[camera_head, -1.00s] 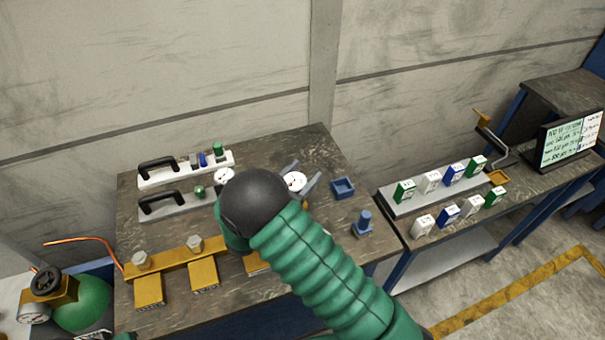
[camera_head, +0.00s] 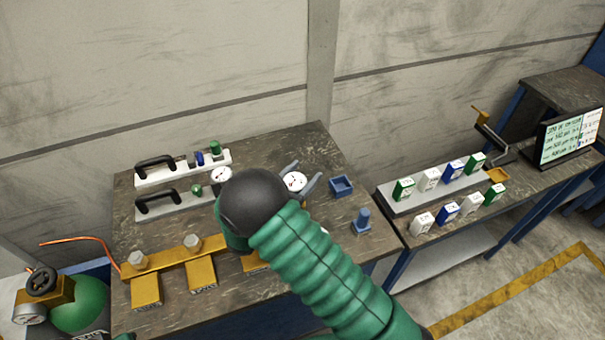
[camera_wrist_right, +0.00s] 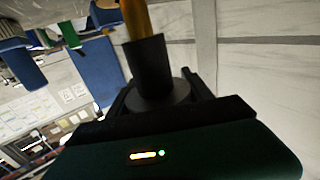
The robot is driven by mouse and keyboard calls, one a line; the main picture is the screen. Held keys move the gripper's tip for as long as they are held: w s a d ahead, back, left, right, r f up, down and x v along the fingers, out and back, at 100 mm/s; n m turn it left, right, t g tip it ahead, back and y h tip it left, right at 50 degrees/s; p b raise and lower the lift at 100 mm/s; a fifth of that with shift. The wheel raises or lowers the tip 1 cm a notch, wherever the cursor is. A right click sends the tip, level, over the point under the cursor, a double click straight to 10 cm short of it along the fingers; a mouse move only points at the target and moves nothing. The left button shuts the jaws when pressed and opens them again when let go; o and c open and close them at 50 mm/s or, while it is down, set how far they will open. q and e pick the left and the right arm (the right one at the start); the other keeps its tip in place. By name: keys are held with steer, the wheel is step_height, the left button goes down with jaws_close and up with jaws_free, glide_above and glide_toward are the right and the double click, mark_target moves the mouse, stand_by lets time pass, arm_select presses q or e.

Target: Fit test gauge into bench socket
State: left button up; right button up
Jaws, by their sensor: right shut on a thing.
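My right arm reaches over the bench in the head view, and its black wrist hides its fingertips there. In the right wrist view my right gripper (camera_wrist_right: 160,92) is shut on a dark cylindrical piece (camera_wrist_right: 147,62). A yellow bar (camera_wrist_right: 136,18) shows directly behind or above that piece; I cannot tell whether they touch. In the head view, a white-faced gauge (camera_head: 294,181) sits between two grey bars, just right of my wrist. Another gauge (camera_head: 222,174) is beside the grey handled plate. A yellow manifold (camera_head: 168,258) with hex fittings lies at the bench front, partly hidden by my arm. My left gripper is not in view.
Handled white (camera_head: 180,168) and grey (camera_head: 172,206) plates lie at the back left. A blue tray (camera_head: 340,187) and blue peg part (camera_head: 363,221) are at the right. A side bench holds several small boxes (camera_head: 449,205) and a screen (camera_head: 570,138).

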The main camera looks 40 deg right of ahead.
steer(key=shift+r+p, duration=0.35)
steer(key=shift+p, duration=0.05)
steer(key=shift+d, duration=0.3)
stand_by(0.5)
stand_by(0.8)
steer(key=shift+f, duration=0.55)
steer(key=o, duration=1.6)
